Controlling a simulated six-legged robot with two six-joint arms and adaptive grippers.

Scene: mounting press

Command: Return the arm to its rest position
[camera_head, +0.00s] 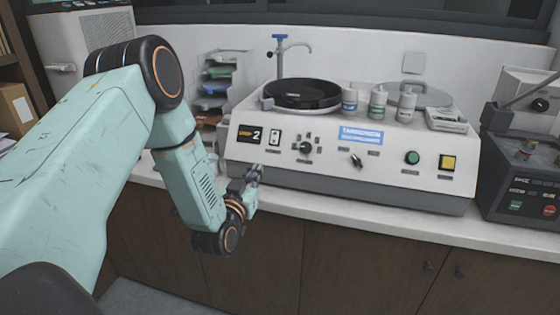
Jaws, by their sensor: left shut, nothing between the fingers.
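My left arm (150,125), pale teal with dark joints, comes in from the left and bends down at its elbow. My left gripper (254,174) is at the end of the wrist, small in view, pointing up in front of the left part of the white machine. It is shut and holds nothing. I cannot tell whether it touches the machine's front. My right arm and gripper are not in view.
A white polishing machine (330,178) with knobs and buttons stands on the counter (400,224). Several bottles (378,103) stand on its top. A grey press (520,180) is at the right. Trays (214,88) stand behind my arm. A cardboard box (16,105) is far left.

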